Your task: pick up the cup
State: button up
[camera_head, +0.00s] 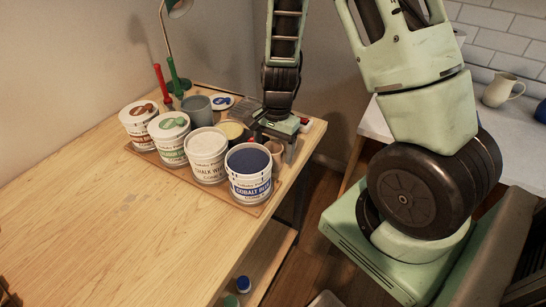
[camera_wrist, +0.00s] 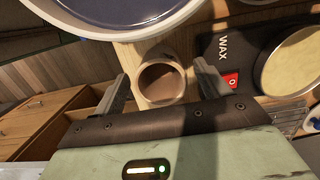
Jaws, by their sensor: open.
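A small tan-brown cup (camera_wrist: 162,82) stands upright between the two fingers of my gripper (camera_wrist: 160,76) in the wrist view. The gripper is open, with a finger on each side of the cup and a visible gap to each. In the head view my gripper (camera_head: 274,145) points down at the far right corner of the wooden table. The cup (camera_head: 277,149) shows partly there, behind the cobalt blue tub and partly hidden by the gripper.
The cobalt blue tub (camera_head: 249,172) stands very close to the cup. Several labelled tubs stand in a row on a wooden board (camera_head: 235,203). A grey mug (camera_head: 197,106), a lamp (camera_head: 172,45) and a yellow-topped container (camera_head: 231,130) are behind. The table's left part (camera_head: 75,220) is clear.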

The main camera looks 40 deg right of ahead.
aim_at(273, 158)
jog(key=shift+a+f, duration=0.15)
jog(key=shift+f, duration=1.4)
jog(key=c, duration=1.1)
